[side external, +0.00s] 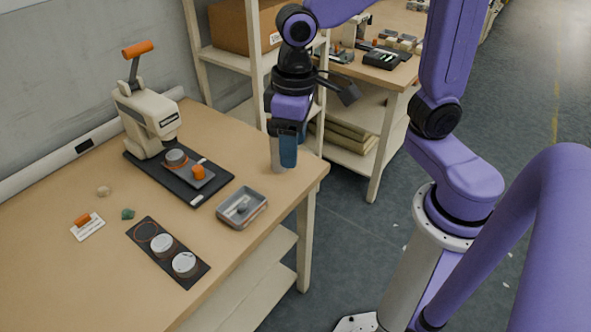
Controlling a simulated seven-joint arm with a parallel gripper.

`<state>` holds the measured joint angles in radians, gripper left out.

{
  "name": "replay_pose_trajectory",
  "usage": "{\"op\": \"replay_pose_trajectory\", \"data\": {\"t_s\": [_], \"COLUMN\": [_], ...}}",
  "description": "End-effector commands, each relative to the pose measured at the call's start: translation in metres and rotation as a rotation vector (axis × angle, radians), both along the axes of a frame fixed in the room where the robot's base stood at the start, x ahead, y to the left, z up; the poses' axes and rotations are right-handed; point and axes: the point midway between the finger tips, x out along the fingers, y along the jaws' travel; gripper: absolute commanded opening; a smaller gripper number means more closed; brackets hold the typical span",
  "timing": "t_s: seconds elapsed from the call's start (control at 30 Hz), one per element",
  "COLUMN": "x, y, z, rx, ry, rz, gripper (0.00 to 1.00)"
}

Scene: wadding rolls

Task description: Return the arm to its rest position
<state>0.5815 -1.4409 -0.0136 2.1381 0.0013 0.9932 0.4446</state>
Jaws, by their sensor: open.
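My gripper (286,129) hangs pointing down above the back right corner of the wooden bench (60,260). It is open. A grey upright cylinder (277,156) and a blue upright piece (289,152) show right under the jaws; I cannot tell whether the jaws touch them. A beige hand press (148,118) with an orange handle stands on a black base (197,193) to the left of my gripper. The press base bears a round metal piece and a small orange part.
A grey metal tray (242,208) lies near the bench's right edge. A black strip (144,232) holds silver discs. A shelf (256,60) stands behind my gripper.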

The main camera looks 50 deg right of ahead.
Motion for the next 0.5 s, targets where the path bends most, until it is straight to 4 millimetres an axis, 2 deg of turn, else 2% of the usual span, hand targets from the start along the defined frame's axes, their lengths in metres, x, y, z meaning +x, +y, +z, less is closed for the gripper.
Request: {"op": "replay_pose_trajectory", "data": {"t_s": [0.03,0.1,0.3,0.5], "x": [-0.017,-0.038,-0.091,-0.119], "y": [-0.009,-0.021,-0.054,-0.074], "z": [-0.001,-0.004,-0.014,-0.022], "rx": [0.0,0.001,0.0,-0.001], "ry": [-0.002,-0.004,-0.01,-0.013], "rz": [0.077,0.187,0.477,0.649], "gripper": [0.59,0.59,0.59,0.59]}}
